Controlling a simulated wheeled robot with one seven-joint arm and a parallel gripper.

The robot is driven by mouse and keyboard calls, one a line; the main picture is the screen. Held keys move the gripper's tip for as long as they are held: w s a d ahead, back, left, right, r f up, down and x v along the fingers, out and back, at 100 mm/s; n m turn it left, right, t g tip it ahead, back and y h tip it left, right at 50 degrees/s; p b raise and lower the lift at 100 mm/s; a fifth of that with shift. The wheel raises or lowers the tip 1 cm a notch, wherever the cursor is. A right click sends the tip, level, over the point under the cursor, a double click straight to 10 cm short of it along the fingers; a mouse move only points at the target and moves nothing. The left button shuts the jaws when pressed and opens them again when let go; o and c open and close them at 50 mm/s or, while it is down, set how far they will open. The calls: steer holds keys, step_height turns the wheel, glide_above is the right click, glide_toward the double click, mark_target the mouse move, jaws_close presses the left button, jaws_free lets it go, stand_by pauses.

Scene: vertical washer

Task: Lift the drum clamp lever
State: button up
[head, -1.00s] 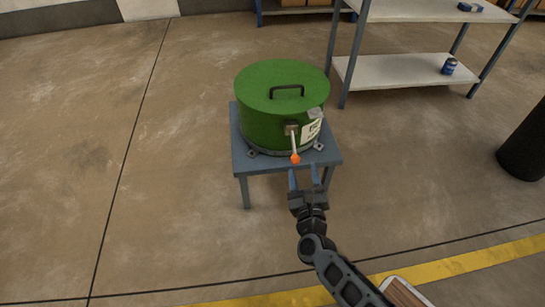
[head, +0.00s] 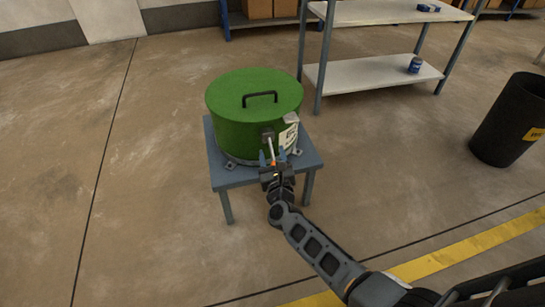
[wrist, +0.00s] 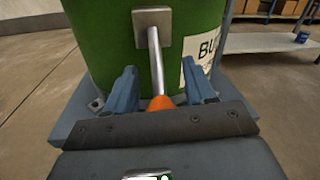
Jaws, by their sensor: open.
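The green drum (head: 235,125) stands on a small grey-blue table (head: 235,177). Its clamp lever (head: 270,147) is a thin metal rod that hangs down from a square plate on the drum's front, with an orange tip. In the wrist view the lever (wrist: 156,62) runs down from the plate (wrist: 152,20) to the orange tip (wrist: 160,103). My gripper (head: 273,158) is at the lever's lower end. In the wrist view my gripper (wrist: 161,90) is open, one blue finger on each side of the lever, with gaps showing. The lowest part of the tip is hidden behind the gripper body.
A black handle (head: 260,97) is on the drum's lid. A white label (wrist: 197,75) is right of the lever. A metal shelf (head: 375,77) stands behind at right, and a black bin (head: 500,125) stands farther right. Floor around the table is clear.

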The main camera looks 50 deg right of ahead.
jaws_close()
stand_by(0.5)
